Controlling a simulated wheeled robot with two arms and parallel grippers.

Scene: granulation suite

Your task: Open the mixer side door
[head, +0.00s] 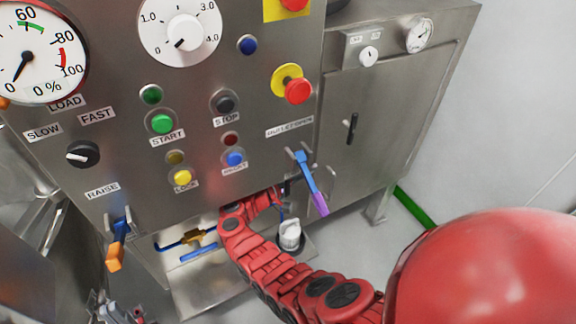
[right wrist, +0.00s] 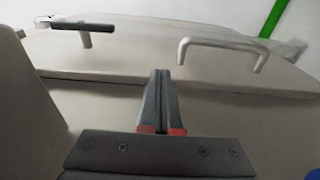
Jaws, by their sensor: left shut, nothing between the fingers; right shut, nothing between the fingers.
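The right wrist view shows a pale panel (right wrist: 135,68) with a dark bar handle (right wrist: 82,24) on a post at left and a grey U-shaped handle (right wrist: 222,46) at right. I take it for the side door but cannot be sure; it looks closed. My right gripper (right wrist: 167,72) is shut and empty, apart from both handles and below them in that view. In the head view my red right arm reaches under the control panel (head: 200,60), which hides that gripper. My left gripper (head: 122,312) is shut and empty at the bottom left, partly cut off.
A steel cabinet (head: 395,110) with a black latch (head: 351,128) stands at the right. A blue lever with a purple tip (head: 319,203) and a blue lever with an orange tip (head: 114,258) hang from the panel. A white-capped item (head: 290,236) stands near my right arm.

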